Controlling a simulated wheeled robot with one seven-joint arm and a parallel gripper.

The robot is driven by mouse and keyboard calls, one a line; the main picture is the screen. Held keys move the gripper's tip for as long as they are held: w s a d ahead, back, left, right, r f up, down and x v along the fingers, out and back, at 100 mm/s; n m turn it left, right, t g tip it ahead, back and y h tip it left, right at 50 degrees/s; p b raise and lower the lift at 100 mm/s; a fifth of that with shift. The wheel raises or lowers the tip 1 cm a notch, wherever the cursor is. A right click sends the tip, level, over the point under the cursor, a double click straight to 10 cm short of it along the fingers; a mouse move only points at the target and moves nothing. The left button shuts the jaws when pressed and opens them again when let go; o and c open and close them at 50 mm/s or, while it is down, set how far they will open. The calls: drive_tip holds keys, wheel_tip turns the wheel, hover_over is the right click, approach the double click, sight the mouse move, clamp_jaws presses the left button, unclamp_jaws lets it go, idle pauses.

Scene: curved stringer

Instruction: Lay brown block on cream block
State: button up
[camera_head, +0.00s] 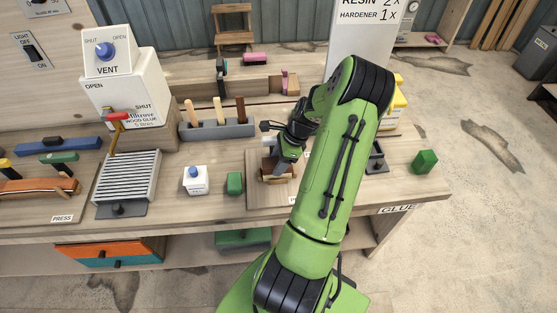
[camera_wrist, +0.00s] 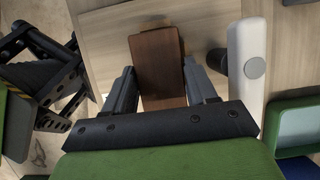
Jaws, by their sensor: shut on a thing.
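My gripper (camera_wrist: 160,88) is shut on the brown block (camera_wrist: 158,62), with one finger on each side of it in the wrist view. In the head view my gripper (camera_head: 284,161) is low over a pale wooden board at the middle of the bench, and the brown block (camera_head: 269,166) shows partly beside the fingers. A small pale patch shows below the block's near end in the wrist view. I cannot tell whether it is the cream block, or whether the brown block touches anything beneath it.
A green block (camera_head: 234,183) and a white box with a blue knob (camera_head: 195,180) stand left of the board. A grey rack with upright handles (camera_head: 217,130) is behind. Another green block (camera_head: 424,161) stands at the right. My arm hides part of the bench.

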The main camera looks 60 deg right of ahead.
drive_tip(key=shift+f, duration=0.3)
drive_tip(key=o, duration=1.4)
drive_tip(key=shift+r, duration=0.15)
wheel_tip(320, 180, up, 8)
drive_tip(key=p, duration=0.7)
